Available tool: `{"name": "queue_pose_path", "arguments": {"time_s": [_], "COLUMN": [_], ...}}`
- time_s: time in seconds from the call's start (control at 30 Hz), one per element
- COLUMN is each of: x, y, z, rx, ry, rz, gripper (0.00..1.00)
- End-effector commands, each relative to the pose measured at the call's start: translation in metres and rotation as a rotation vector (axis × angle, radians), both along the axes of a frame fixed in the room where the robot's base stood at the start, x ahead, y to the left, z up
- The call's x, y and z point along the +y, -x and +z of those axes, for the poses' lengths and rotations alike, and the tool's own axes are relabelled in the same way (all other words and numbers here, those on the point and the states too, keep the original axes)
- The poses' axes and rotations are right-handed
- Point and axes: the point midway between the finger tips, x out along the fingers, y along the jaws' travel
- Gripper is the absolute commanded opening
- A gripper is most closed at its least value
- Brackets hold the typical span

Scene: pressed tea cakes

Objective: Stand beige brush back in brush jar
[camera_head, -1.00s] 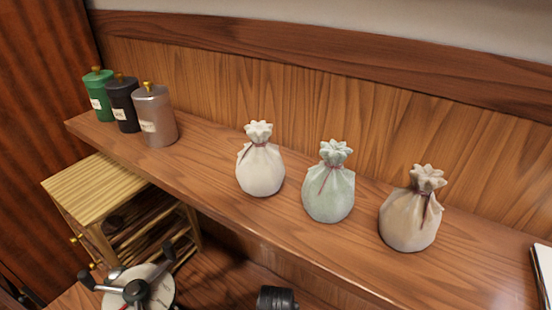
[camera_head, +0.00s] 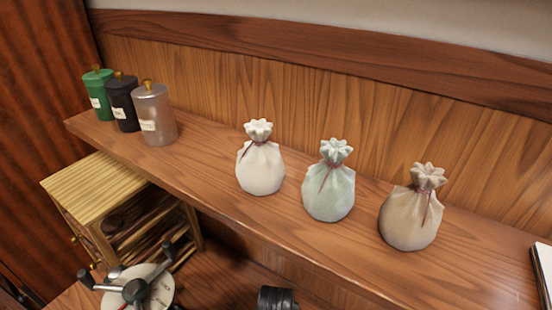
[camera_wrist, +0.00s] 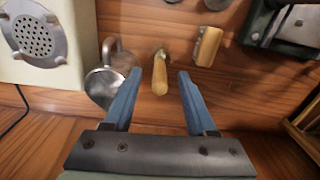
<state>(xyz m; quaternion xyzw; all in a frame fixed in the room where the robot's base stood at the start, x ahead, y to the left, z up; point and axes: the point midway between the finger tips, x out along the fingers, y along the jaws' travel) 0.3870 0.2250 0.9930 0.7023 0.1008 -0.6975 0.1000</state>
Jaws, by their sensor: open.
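My gripper (camera_wrist: 159,72) shows in the wrist view with its two blue fingers open. A tan wooden handle-like piece (camera_wrist: 160,76) lies or stands in the gap between the fingertips as seen from the wrist; no finger visibly touches it. To its right is a small wooden block with a pale side (camera_wrist: 207,46), which may be a brush. I cannot tell which of the two is the beige brush. A shiny metal vessel (camera_wrist: 103,86) stands left of the left finger; I cannot tell whether it is the brush jar. The head view does not show the gripper.
In the wrist view, a cream box with a round grille (camera_wrist: 70,72) stands at left, and a dark green device (camera_wrist: 284,28) at upper right. In the head view, three tied pouches (camera_head: 328,185) and three canisters (camera_head: 124,104) stand on the shelf (camera_head: 205,170), above a wooden rack (camera_head: 95,186).

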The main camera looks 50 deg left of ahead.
Motion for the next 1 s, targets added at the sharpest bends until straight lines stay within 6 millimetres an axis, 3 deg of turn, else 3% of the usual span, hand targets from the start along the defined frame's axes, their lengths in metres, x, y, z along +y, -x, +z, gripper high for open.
{"name": "queue_pose_path", "arguments": {"time_s": [0.23,0.7,1.0], "x": [0.0,0.0,0.0], "y": [-0.001,0.0,0.001], "z": [0.01,0.07,0.075], "rx": [-0.003,-0.001,0.001], "ry": [-0.002,0.0,0.0], "rz": [0.0,0.0,0.0], "gripper": [0.57,0.57,0.57]}}
